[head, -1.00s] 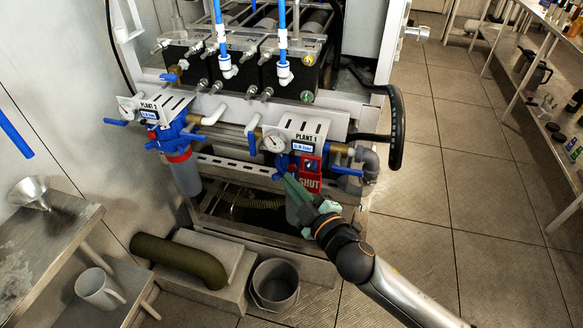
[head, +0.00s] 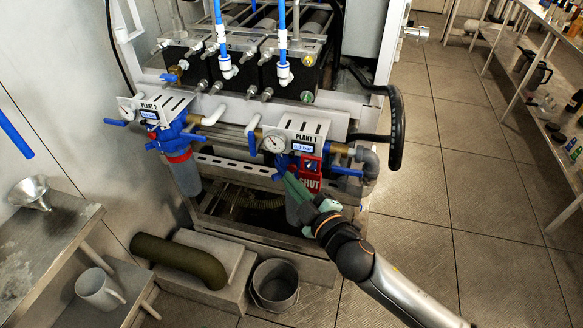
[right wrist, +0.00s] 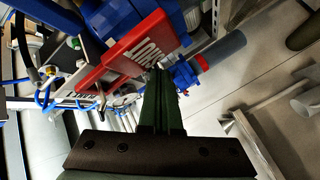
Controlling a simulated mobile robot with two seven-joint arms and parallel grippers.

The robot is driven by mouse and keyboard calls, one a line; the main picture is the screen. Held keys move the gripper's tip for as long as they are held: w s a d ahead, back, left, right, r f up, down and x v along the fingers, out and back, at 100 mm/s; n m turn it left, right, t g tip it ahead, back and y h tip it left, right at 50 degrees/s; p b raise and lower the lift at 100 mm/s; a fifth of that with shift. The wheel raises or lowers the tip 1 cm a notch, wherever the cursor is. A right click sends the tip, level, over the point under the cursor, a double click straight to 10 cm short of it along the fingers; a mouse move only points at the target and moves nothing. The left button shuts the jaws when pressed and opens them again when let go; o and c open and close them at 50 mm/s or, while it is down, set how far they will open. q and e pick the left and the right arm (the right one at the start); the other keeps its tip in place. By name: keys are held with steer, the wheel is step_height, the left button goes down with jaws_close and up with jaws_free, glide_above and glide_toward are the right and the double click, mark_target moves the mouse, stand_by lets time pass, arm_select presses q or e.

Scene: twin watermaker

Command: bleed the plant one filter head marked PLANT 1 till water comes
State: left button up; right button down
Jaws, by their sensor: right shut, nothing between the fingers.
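The filter head marked PLANT 1 (head: 310,138) is on the front of the frame, with a round gauge (head: 273,144) and a small display too small to read surely. A red tag reading SHUT (head: 309,183) hangs at its front; it shows large in the right wrist view (right wrist: 130,50). My right gripper (head: 290,180) is shut, its green fingers pointing up beside the tag's left side, covering part of the housing below the head. In the right wrist view the fingertips (right wrist: 157,75) are close to the tag's edge; I cannot tell if they touch. My left gripper is out of view.
The similar head marked PLANT 2 (head: 150,110) stands to the left, with a clear bowl below. A grey bucket (head: 275,285) stands on the floor below PLANT 1.

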steer(key=shift+w, duration=0.2)
steer(key=shift+w+d, duration=0.25)
steer(key=shift+w, duration=0.25)
stand_by(1.6)
steer(key=shift+s, duration=0.1)
steer(key=shift+s+a, duration=0.3)
steer(key=shift+s, duration=0.5)
steer(key=s, duration=0.1)
steer(key=s+a, duration=0.1)
steer(key=s, duration=0.2)
steer(key=shift+s+a+p, duration=0.25)
steer(key=shift+s+p, duration=0.1)
